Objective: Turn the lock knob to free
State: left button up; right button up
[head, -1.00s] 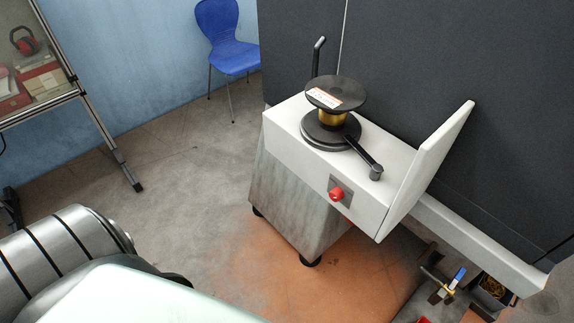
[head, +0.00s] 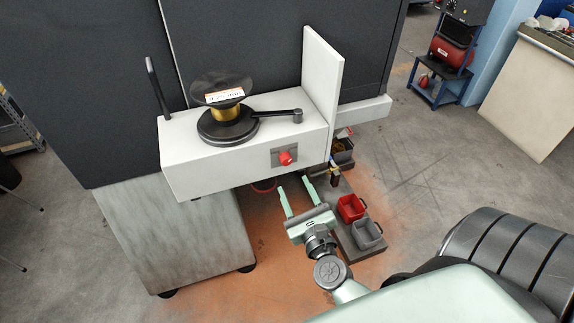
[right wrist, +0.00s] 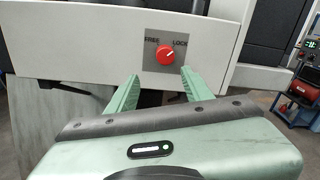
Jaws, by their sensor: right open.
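The red lock knob (head: 287,158) sits on a grey plate (head: 278,150) on the front face of the white bench unit (head: 215,172). In the right wrist view the knob (right wrist: 166,55) shows below the words FREE at left and LOCK at right, and its pale mark points up and right toward LOCK. My right gripper (head: 294,192) is open and empty, in front of and below the knob. In the right wrist view its fingers (right wrist: 155,85) stand apart, with the knob above and between their tips. My left gripper is not in view.
On top of the unit are a spool (head: 224,92) on a dark round base and a black lever arm (head: 280,115). An upright white panel (head: 323,80) stands at its right end. Red (head: 351,208) and grey (head: 367,233) bins sit low, right of my gripper.

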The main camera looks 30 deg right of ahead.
aim_at(287, 162)
jog(key=shift+m, duration=0.6)
jog(key=w, duration=0.2)
jog(key=w+d+r+p, duration=0.1)
jog(key=w, duration=0.1)
jog(key=w+d+p, duration=0.1)
jog(key=w, duration=0.1)
jog(key=shift+w+d+r, duration=0.1)
jog(key=shift+d+r, duration=0.15)
jog(key=shift+w, duration=0.35)
jog(key=shift+w+d+f, duration=0.1)
jog(key=shift+w, duration=0.2)
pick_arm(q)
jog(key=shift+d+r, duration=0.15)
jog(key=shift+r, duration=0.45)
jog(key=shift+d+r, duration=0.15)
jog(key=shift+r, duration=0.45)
pick_arm(e)
grip_shut()
